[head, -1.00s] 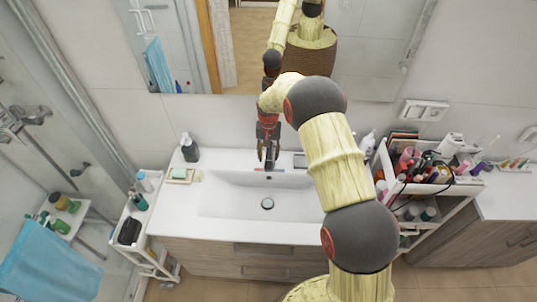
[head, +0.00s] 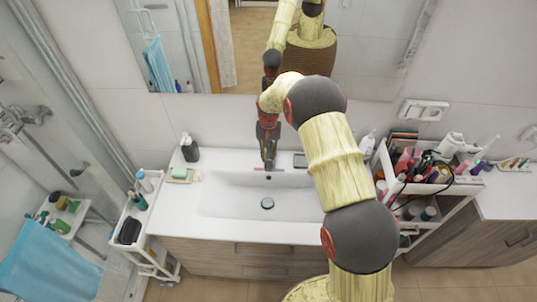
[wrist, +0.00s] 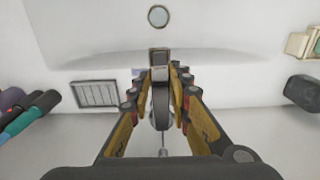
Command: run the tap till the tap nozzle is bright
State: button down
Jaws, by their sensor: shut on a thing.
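The tap (wrist: 160,92) stands at the back edge of the white basin (head: 225,200). In the wrist view it is a dark grey and chrome body seen from above, with its tip pointing toward the basin. My gripper (wrist: 160,78) has its fingers on both sides of the tap and is shut on it. In the head view my gripper (head: 268,163) reaches down behind the basin and hides most of the tap. I cannot make out a lit nozzle or running water. The round drain (head: 267,203) shows in the basin floor.
A soap dispenser (head: 190,148) and a soap dish (head: 180,175) stand left of the basin. A dark grate-like plate (wrist: 95,94) lies beside the tap. A crowded cosmetics cart (head: 440,185) stands to the right. The basin is empty.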

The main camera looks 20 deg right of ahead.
aim_at(269, 151)
jog(key=shift+r, duration=0.1)
dwell(0.3)
jog(key=shift+w+d+r+g+y+p, duration=0.1)
jog(key=shift+w+r+g+y+p, duration=0.2)
jog(key=shift+r+g, duration=0.35)
jog(key=shift+w+d+r+g+y+p, duration=0.1)
jog(key=shift+w+r+g+y+p, duration=0.25)
jog(key=shift+g, duration=0.4)
jog(key=shift+s, duration=0.1)
jog(key=c, duration=1.6)
grip_release()
jog(key=shift+c, duration=0.2)
jog(key=v, duration=0.7)
jog(key=shift+r, duration=0.3)
